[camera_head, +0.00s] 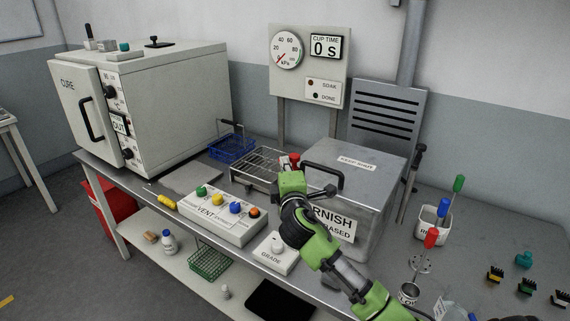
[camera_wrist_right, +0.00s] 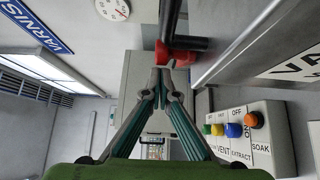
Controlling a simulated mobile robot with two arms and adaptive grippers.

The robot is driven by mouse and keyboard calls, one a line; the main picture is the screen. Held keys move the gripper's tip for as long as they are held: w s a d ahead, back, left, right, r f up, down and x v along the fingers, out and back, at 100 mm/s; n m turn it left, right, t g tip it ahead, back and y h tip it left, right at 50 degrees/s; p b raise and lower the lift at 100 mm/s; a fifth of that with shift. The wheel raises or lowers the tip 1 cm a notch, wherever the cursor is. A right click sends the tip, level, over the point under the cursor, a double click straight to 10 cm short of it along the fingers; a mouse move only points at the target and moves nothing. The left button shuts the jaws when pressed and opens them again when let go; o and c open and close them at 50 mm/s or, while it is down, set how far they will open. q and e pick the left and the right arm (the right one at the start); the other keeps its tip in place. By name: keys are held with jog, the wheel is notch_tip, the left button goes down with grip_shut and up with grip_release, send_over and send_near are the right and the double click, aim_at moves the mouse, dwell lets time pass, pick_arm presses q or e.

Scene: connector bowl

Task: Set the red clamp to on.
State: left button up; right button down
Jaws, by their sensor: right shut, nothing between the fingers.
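The red clamp (camera_head: 294,158) shows as a small red piece at the left side of the metal varnish tank (camera_head: 375,165) in the head view. In the right wrist view, the red clamp (camera_wrist_right: 186,52) is close up, with a dark bar running past it. My right gripper (camera_wrist_right: 162,68) is shut, with its fingertips together at the clamp's lower left edge. They look to be touching it or very near, and nothing is between them. In the head view my green right wrist hides the fingers and part of the clamp. My left gripper is not in view.
A vent control box (camera_head: 218,214) with coloured knobs and a grade dial box (camera_head: 278,252) stand in front. A wire rack (camera_head: 262,165) and a blue basket (camera_head: 232,148) are left of the tank. The tank's black handle (camera_head: 325,172) is close to my wrist.

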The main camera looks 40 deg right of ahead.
jog(key=shift+s+d+r+n+t+y+p, duration=0.1)
jog(key=shift+s+d+n+t+y+p, duration=0.15)
jog(key=shift+d+n+y+p, duration=0.2)
jog(key=shift+s+d+n+t+y+p, duration=0.1)
jog(key=shift+d+n+t+y+p, duration=0.2)
jog(key=shift+y, duration=0.25)
jog(key=shift+s+d, duration=0.15)
jog(key=shift+d, duration=0.4)
jog(key=shift+a, duration=0.1)
